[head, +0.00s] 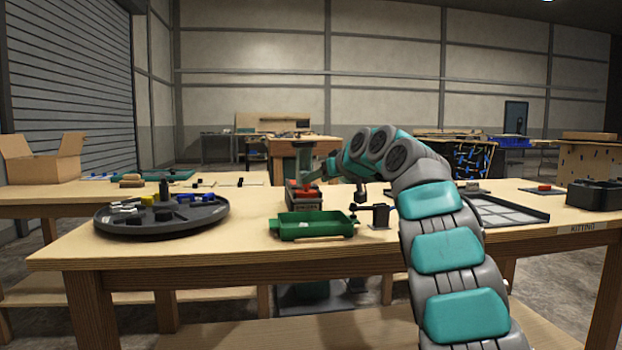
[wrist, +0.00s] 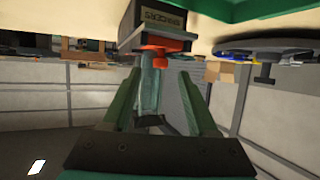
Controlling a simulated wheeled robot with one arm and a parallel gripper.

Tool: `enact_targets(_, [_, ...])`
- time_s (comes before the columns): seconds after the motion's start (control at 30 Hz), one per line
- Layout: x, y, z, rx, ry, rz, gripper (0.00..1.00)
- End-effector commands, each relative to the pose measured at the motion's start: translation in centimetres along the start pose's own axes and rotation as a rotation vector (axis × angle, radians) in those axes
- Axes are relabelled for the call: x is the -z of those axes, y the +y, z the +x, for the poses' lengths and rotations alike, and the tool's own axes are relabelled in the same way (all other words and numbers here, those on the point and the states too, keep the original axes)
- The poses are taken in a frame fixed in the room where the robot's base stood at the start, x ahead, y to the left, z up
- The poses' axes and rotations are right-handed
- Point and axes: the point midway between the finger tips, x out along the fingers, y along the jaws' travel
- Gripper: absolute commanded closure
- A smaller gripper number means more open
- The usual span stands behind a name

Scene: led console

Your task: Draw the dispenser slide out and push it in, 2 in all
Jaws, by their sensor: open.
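The dispenser (head: 303,200) is a small dark box with a red-orange part on the workbench, behind the green tray. In the wrist view, which looks upside down, its dark labelled body (wrist: 156,18) is at the top and the red-orange part, which looks like the slide (wrist: 165,57), is just below. My gripper (head: 311,175) is at the dispenser. In the wrist view its two green fingers (wrist: 157,80) stand apart, pointing towards the red-orange part. A teal see-through upright piece shows between them. I cannot tell whether the fingers touch anything, or how far out the slide is.
A green tray (head: 312,228) stands in front of the dispenser. A small black stand (head: 380,215) is to its right. A round dark tray (head: 120,219) with several small parts is at left. A flat grey tray (head: 512,212) and a black bin (head: 594,194) are at right.

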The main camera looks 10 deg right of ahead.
Motion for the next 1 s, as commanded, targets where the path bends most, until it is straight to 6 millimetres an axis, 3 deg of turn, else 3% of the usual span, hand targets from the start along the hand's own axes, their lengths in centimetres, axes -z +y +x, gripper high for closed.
enact_targets(0.3, [0.3,-0.1,3.7,0.000,0.003,-0.002,0.41])
enact_targets(0.6, [0.2,-0.1,4.1,-0.001,0.003,-0.003,0.41])
enact_targets(1.0, [0.2,-0.1,4.1,-0.001,0.004,-0.003,0.85])
